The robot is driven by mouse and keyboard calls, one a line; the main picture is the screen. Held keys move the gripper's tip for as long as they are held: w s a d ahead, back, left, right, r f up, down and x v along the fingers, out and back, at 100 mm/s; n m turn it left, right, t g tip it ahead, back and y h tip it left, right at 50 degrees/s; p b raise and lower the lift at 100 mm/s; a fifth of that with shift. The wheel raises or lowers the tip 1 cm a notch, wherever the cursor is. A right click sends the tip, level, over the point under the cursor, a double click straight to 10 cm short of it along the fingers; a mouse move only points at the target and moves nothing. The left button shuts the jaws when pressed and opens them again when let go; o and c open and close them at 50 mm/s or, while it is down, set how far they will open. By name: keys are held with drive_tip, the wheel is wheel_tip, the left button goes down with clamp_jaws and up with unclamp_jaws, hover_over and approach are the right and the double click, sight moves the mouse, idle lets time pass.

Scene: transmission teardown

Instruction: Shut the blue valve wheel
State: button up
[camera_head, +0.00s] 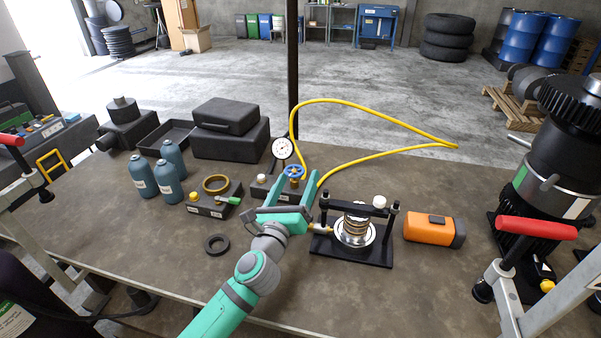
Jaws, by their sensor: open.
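The blue valve wheel (294,171) sits on top of a small fitting on a dark block (262,190), in the middle of the workbench. A white-faced pressure gauge (282,148) stands just left of and behind the wheel. A yellow hose (372,154) runs from the fitting area in a loop to the right. My gripper (293,184) is open, with its two green fingers reaching away from me on either side of the valve fitting in the picture. I cannot tell whether either finger touches the wheel or how their heights compare.
Right of my gripper stands a black press frame (352,247) with a coiled spring, and an orange device (430,230). To the left are a block with a brass ring (215,184), a black ring (216,244), blue bottles (168,180) and black cases (232,130). The front bench is mostly clear.

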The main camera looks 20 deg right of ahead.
sight(294, 170)
drive_tip(key=w+a+f+m+y, duration=0.2)
drive_tip(key=a+f+m, duration=0.1)
drive_tip(key=f+m, duration=0.15)
drive_tip(key=shift+g, duration=0.4)
drive_tip(key=x, duration=1)
drive_tip(key=shift+w+d+f, duration=0.2)
drive_tip(key=shift+w+f, duration=0.05)
drive_tip(key=shift+f, duration=0.05)
